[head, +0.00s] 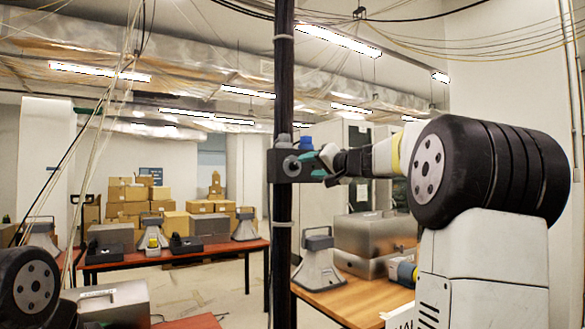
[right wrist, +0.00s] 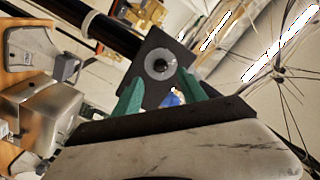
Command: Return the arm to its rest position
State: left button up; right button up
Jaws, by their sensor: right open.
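My right arm reaches in from the right in the head view. Its gripper (head: 322,165) has teal fingers, open and pointing left at a dark box (head: 288,166) on a black vertical pole (head: 283,225). The box has a round grey knob on its face and blue parts on top. In the right wrist view, the two fingers (right wrist: 160,90) stand apart, with the box (right wrist: 152,62) and its knob between or just beyond them. Nothing is gripped. I cannot tell whether a fingertip touches the box. My left gripper is out of view.
A wooden table (head: 352,300) at the right bears metal cases (head: 375,234) and a grey lantern-shaped device (head: 318,265). A red-topped table (head: 180,258) with several devices stands further back left. Cardboard boxes (head: 128,200) are stacked behind. Thin cables hang at the left.

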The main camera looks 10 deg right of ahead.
dwell(0.4)
jog(key=s+a+f+n+g, duration=0.3)
jog(key=s+a+f+g, duration=0.3)
jog(key=s+a+f, duration=0.75)
jog(key=s+d+f+n+g+h, duration=0.2)
jog(key=s+d+f+g+h, duration=0.1)
jog(key=s+f, duration=1.7)
jog(key=s+g+h, duration=0.1)
jog(key=s, duration=0.2)
jog(key=shift+s+g, duration=0.3)
jog(key=shift+g, duration=0.1)
